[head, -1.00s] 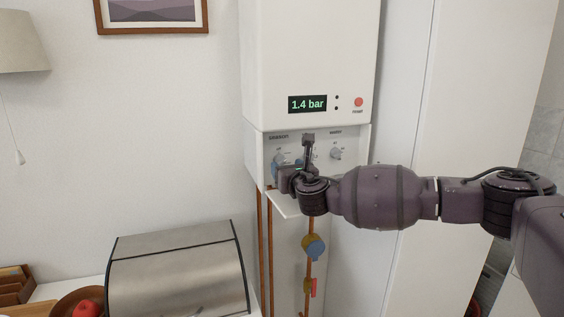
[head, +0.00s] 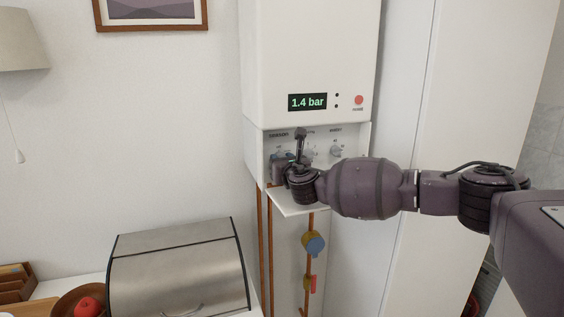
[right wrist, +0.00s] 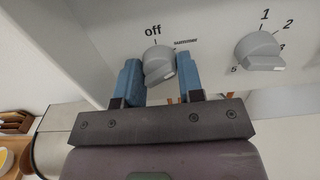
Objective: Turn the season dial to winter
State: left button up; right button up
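The season dial (right wrist: 158,65), a grey knob on the white control panel (right wrist: 105,20), shows in the right wrist view below the label "off", with "summer" to its upper right. A "winter" label is not visible. My right gripper (right wrist: 160,80) is open, with one blue finger on each side of this dial. I cannot tell whether either finger touches it. In the head view, my right gripper (head: 281,160) is at the left end of the boiler panel and largely covers the dial. My left gripper is not in view.
A second grey dial (right wrist: 260,52) with numbers sits to the right. The boiler (head: 310,60) shows "1.4 bar" beside a red button (head: 359,99). An open flap (head: 298,206) juts out below the panel, above copper pipes (head: 265,240). A metal bread bin (head: 180,270) stands lower left.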

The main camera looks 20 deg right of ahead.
jog(key=c, duration=0.3)
jog(key=shift+c, duration=0.2)
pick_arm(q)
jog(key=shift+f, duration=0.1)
pick_arm(e)
jog(key=m+b, duration=0.1)
jog(key=m, duration=0.2)
jog(key=shift+f, duration=0.1)
jog(key=m, duration=0.3)
jog(key=shift+m, duration=0.3)
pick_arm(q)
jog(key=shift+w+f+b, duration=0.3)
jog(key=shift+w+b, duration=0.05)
pick_arm(e)
jog(key=m, duration=0.5)
jog(key=shift+a, duration=0.1)
jog(key=shift+m, duration=0.3)
